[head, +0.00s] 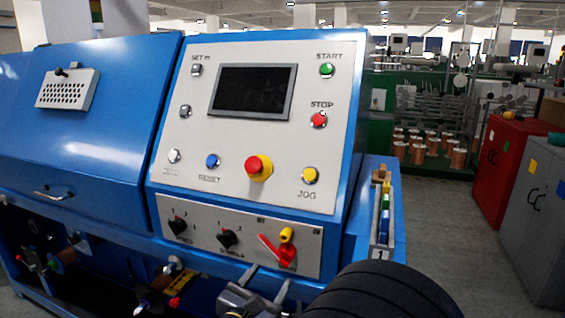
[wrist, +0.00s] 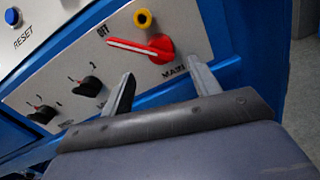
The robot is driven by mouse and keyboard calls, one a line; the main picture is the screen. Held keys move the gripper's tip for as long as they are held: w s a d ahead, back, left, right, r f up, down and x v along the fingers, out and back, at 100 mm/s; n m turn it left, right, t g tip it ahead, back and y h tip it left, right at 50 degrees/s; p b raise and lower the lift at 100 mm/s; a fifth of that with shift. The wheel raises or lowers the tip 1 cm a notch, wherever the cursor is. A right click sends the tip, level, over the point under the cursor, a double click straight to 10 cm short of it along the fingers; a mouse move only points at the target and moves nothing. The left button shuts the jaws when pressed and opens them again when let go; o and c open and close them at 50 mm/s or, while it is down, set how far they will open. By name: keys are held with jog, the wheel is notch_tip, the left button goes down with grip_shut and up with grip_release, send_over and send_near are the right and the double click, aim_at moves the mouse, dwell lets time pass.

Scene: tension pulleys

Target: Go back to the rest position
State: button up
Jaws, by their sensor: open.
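My gripper (head: 262,282) is in the lower middle of the head view, in front of the lower switch panel of the blue machine. In the wrist view my gripper (wrist: 160,88) shows two grey fingers spread apart with nothing between them. The red main switch handle (wrist: 140,47) lies just beyond the fingertips, with a yellow piece (wrist: 142,18) above it. The same red handle (head: 272,250) shows in the head view, slanting down to the right. My dark arm covers the machine's lower right part.
The control panel (head: 325,185) carries a screen, a red emergency button (head: 258,168) and coloured buttons. Two black knobs (head: 228,239) sit left of the red handle. A narrow tray (head: 382,225) stands at right. Red and grey cabinets (head: 500,165) stand farther right, beyond open floor.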

aim_at(281, 262)
jog(key=shift+n, duration=0.3)
jog(key=p+x, duration=0.1)
jog(key=x, duration=0.5)
jog(key=shift+w+d+r, duration=0.15)
jog(key=shift+d+r, duration=0.05)
jog(key=n+p, duration=0.2)
jog(key=n, duration=0.1)
jog(key=shift+a+p, duration=0.15)
jog(key=shift+p, duration=0.25)
jog(key=n+p, duration=0.2)
jog(key=n, duration=0.1)
jog(key=shift+f+n, duration=0.1)
jog(key=shift+n, duration=0.2)
jog(key=shift+f+n+p, duration=0.15)
jog(key=shift+n+p, duration=0.25)
jog(key=shift+p, duration=0.05)
